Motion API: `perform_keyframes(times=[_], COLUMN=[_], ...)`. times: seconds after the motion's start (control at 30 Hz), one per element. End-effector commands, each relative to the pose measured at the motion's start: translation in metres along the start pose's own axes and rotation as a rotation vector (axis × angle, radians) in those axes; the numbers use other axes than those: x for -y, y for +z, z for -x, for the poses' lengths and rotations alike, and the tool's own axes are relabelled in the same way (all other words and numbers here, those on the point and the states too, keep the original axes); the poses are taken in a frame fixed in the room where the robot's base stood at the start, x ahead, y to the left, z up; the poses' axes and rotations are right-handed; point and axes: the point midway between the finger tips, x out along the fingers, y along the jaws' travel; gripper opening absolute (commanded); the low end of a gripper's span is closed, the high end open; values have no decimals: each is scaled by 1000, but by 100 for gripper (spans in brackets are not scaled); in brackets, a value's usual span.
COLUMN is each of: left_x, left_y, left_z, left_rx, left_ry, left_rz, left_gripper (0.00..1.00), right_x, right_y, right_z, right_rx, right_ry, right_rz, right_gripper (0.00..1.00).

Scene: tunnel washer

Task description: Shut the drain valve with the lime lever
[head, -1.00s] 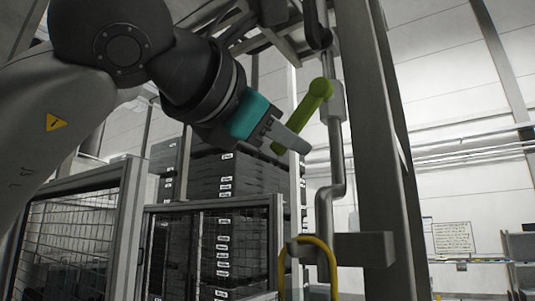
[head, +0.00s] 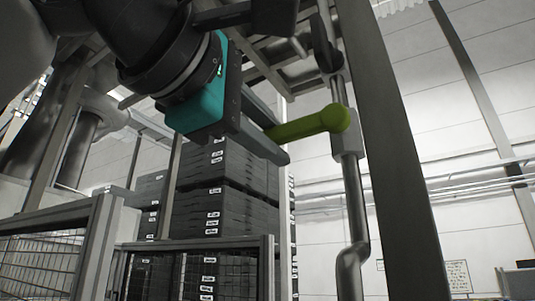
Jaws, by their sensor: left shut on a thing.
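The lime lever (head: 318,123) sits on a valve body on a vertical grey pipe (head: 352,195). Its round hub is on the pipe and its arm points left, nearly level with a slight downward tilt. My left gripper (head: 277,138) comes in from the upper left, with a teal band behind its grey fingers. It is shut on the free end of the lever, one finger above and one below. The lever's tip is hidden between the fingers. My right gripper is out of view.
A thick grey post (head: 390,150) stands just right of the pipe. Stacked black crates (head: 225,190) stand behind a mesh fence (head: 190,243) at lower left. Grey frame beams cross overhead. A white wall with thin pipes lies behind on the right.

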Motion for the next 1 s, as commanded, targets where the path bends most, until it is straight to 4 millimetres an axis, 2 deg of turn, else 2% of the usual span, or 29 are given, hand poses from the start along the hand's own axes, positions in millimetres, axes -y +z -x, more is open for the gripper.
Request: perform_keyframes(times=[0.63,0.67,0.9,1.0], left_x=[-5,-5,-4,-4], left_y=[0,0,0,0], left_z=[1,1,1,0], left_rx=[0,0,0,0], left_ry=[7,7,4,3], left_rz=[-57,-57,-54,-53], left_gripper=[0,28,55,57], right_x=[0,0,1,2], right_y=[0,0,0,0], right_z=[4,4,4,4], right_rx=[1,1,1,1], right_ry=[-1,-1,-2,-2], right_rz=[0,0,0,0], right_gripper=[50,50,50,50])
